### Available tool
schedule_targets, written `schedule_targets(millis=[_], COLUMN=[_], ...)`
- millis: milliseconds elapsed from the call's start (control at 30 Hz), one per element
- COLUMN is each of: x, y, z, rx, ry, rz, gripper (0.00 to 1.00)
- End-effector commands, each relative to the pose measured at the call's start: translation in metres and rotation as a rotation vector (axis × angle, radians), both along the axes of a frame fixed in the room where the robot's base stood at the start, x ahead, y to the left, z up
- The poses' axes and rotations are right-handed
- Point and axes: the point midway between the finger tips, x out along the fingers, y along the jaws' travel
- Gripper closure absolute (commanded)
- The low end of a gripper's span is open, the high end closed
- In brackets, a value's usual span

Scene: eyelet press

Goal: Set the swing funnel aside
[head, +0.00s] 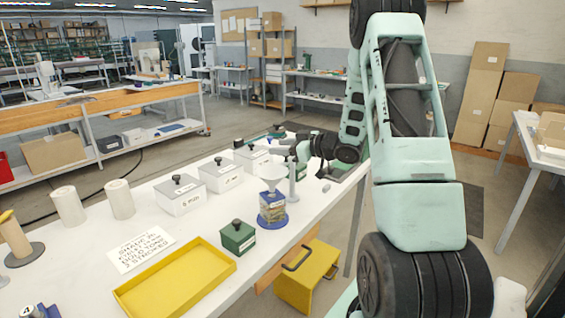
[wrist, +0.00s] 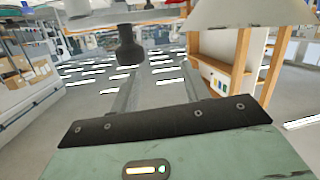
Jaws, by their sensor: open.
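The swing funnel (head: 274,183) is a pale cone above a blue and yellow block (head: 272,208) on a round blue base. A grey post (head: 292,184) stands just right of it. My gripper (head: 291,151) is above and slightly right of the funnel, near the post top; its fingertips are small and partly unclear. The wrist view appears upside down. There my gripper (wrist: 158,75) is open, with a dark knob (wrist: 130,48) near the finger ends, nearer the left finger. Whether it lies between the fingers is unclear. The funnel's pale cone (wrist: 252,12) is at upper right.
Several lidded white boxes (head: 180,199) line the table's back edge. A dark green box (head: 237,237) stands front left of the funnel. A yellow tray (head: 225,262) and a lettered sheet (head: 140,249) lie on the white table.

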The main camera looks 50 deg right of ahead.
Motion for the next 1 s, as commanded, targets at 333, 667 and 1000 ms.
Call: schedule_targets(millis=[333, 667, 1000], x=[-0.124, -0.101, -0.033], y=[-0.076, -0.066, -0.041], z=[-0.032, -0.029, -0.029], rx=[0.162, 0.177, 0.176], ry=[-0.155, -0.164, -0.164], rz=[0.090, 0.105, 0.105], gripper=[0.54, 0.54, 0.54])
